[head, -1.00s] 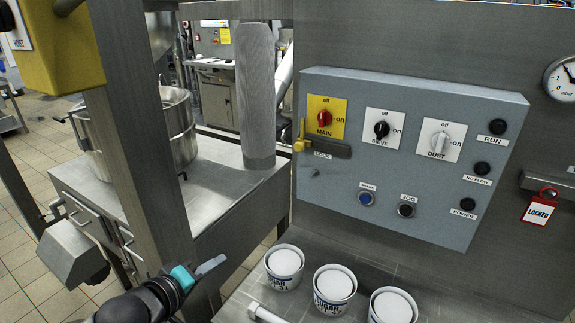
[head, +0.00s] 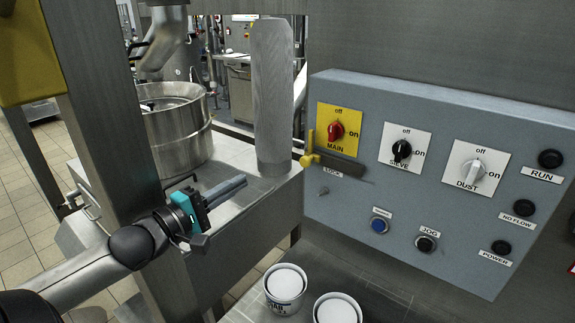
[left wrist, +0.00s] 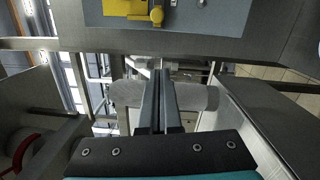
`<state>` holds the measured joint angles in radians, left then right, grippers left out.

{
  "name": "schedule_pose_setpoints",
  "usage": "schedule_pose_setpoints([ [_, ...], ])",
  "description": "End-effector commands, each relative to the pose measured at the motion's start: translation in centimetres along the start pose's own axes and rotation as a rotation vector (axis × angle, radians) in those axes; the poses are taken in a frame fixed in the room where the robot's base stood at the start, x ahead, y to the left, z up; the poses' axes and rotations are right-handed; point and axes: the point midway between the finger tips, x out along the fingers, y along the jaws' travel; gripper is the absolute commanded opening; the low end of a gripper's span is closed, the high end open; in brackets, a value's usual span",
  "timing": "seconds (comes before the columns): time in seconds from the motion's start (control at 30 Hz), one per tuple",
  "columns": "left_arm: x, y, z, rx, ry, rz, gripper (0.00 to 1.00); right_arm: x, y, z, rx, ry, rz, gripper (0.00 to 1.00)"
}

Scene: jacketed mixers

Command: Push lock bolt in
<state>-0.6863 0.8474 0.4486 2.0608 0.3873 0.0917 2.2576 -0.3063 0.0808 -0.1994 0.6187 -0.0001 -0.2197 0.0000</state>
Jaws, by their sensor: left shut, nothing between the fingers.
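The lock bolt (head: 308,160) is a yellow piece with a knob at the left edge of the grey control panel (head: 345,215), beside a dark bar (head: 337,168) below the red MAIN switch (head: 337,131). Yellow parts that look like the bolt's knob also show at the top of the left wrist view (left wrist: 157,15). My left gripper (head: 240,182) is shut and empty, left of and slightly below the bolt, clearly apart from it. In the left wrist view its closed fingers (left wrist: 160,78) point toward the panel. My right gripper is not in view.
A steel post (head: 271,95) stands on the steel table just behind my left gripper. A thick upright (head: 105,110) rises close to my left arm. White tubs (head: 286,284) stand below the panel. Black SIEVE (head: 402,150) and white DUST (head: 471,172) switches sit to the right.

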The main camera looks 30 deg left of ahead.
Motion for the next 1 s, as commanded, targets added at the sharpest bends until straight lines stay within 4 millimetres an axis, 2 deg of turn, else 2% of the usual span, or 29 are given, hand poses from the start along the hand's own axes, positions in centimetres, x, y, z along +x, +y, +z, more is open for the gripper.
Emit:
schedule_pose_setpoints([
  [0.27,1.1,0.0,0.0,0.000,-0.001,0.002,0.00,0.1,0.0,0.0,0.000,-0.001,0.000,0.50],
  [1.0,8.4,0.1,0.0,0.002,0.001,0.002,0.00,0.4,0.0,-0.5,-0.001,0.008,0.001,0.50],
])
